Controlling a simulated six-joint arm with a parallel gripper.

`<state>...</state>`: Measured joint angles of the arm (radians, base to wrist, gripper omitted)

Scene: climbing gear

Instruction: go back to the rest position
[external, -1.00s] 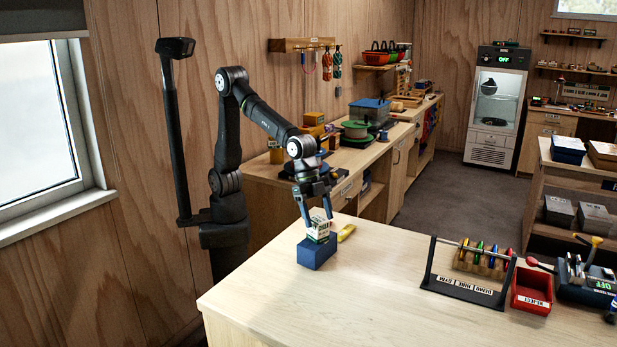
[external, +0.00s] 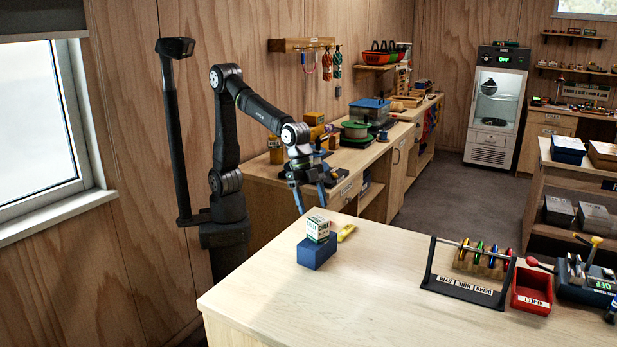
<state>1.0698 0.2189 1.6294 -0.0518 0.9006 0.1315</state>
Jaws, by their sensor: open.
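My gripper (external: 313,208) is open and empty, with its fingers pointing down just above and behind a small white and green box. The small box (external: 318,229) rests upright on a blue block (external: 316,253) near the back left of the wooden table. The fingertips look apart from the box, though their exact clearance is hard to tell from this angle.
A yellow item (external: 346,232) lies right of the blue block. A rack with coloured pieces (external: 470,272), a red tray (external: 531,291) and a device with levers (external: 586,284) stand at the table's right. The table's (external: 390,265) middle is clear. A cluttered side bench (external: 250,169) is behind.

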